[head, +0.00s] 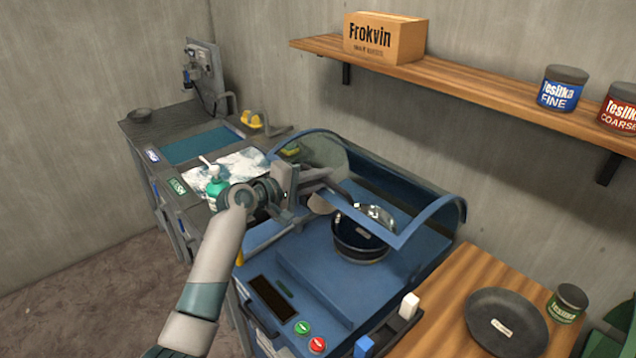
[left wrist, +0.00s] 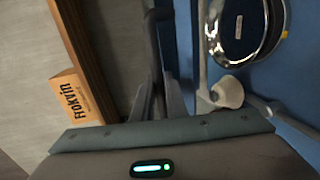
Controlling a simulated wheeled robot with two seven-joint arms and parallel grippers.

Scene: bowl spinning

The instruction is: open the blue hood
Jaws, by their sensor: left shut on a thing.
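The blue hood (head: 433,217) has a curved blue frame with clear panels. It stands raised above the blue machine's bed (head: 330,282), with a gap under its front edge. A dark shiny bowl (head: 361,243) sits in the machine beneath the hood; it also shows in the left wrist view (left wrist: 240,38). My left gripper (head: 338,190) is at the hood's front edge, left of and above the bowl. It is shut on the hood's front edge, though its fingers hide the exact contact. The fingers also show in the left wrist view (left wrist: 158,75). My right gripper is not in view.
A wooden shelf (head: 470,92) on the back wall carries a Frokvin box (head: 384,38) and tins. Green (head: 302,327) and red (head: 317,344) buttons are on the machine's front. A dark pan (head: 507,322) lies on the wooden counter at right. A grey workbench stands at left.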

